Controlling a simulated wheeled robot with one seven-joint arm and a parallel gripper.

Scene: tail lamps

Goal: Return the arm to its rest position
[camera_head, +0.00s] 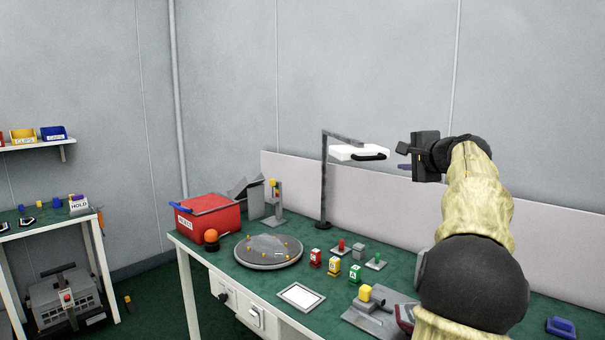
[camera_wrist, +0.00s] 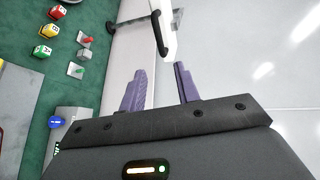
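My arm (camera_head: 470,205), in a cream sleeve with a dark joint, rises over the right part of the green bench. My gripper (camera_head: 402,158) is at its end, raised above the bench and pointing left toward the white lamp head. In the wrist view, my gripper (camera_wrist: 160,90) shows two purple fingers spread apart with nothing between them. The white lamp head (camera_head: 358,153) with its black handle lies beyond the fingertips, apart from them; its handle also shows in the wrist view (camera_wrist: 159,33).
The bench (camera_head: 225,262) holds a red bin (camera_head: 205,218), a round grey dish (camera_head: 268,252), small coloured blocks (camera_head: 334,268), a white-framed pad (camera_head: 301,297) and a yellow-topped fixture (camera_head: 365,293). The lamp's dark post (camera_head: 323,185) stands near the back panel. A side table is at left.

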